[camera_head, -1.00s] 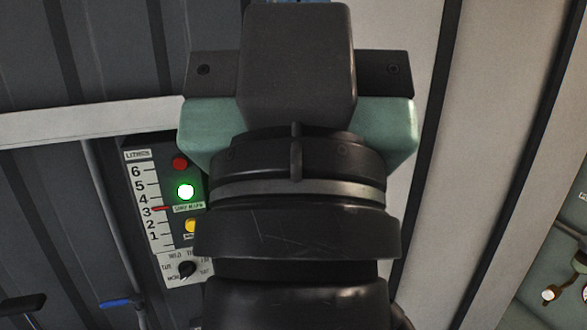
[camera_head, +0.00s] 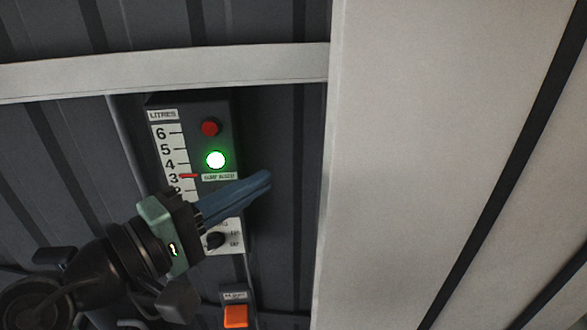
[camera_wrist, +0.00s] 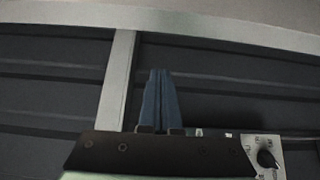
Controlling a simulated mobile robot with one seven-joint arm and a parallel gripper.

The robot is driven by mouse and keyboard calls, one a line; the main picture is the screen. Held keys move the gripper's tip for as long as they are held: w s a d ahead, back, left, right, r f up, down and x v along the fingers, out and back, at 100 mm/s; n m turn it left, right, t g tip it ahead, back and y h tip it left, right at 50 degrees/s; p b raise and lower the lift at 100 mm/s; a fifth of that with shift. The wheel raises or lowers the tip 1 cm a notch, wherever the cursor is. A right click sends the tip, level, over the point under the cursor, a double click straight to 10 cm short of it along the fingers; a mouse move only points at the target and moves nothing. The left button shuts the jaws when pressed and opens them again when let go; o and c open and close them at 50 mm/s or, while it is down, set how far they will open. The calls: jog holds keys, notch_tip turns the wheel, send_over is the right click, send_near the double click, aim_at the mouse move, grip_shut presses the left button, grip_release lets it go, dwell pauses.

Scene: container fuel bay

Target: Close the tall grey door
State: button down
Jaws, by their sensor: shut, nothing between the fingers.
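A tall light-grey panel (camera_head: 400,130), which looks like the door, fills the right of the head view. Its near vertical edge runs down the picture just right of the gauge panel; its hinge and handle are not in sight, and I cannot tell how far open it stands. My gripper (camera_head: 266,180) has its blue fingers shut and empty, pointing right toward that edge, with a visible gap between in the picture. The fingers (camera_wrist: 160,75) also show in the wrist view, in front of a dark ribbed wall and a pale post.
A gauge panel (camera_head: 165,125) marked LITRES, with a red button (camera_head: 211,128), a lit green button (camera_head: 216,160) and a dark knob (camera_head: 215,240), is behind my gripper. An orange switch (camera_head: 235,316) sits below. A pale rail (camera_head: 170,72) crosses the dark ribbed wall.

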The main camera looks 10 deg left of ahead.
jog(key=w+d+p, duration=0.3)
jog(key=d+p, duration=0.2)
jog(key=d, duration=0.1)
jog(key=shift+w, duration=0.3)
jog(key=shift+d, duration=0.1)
jog(key=shift+s, duration=0.1)
dwell(0.3)
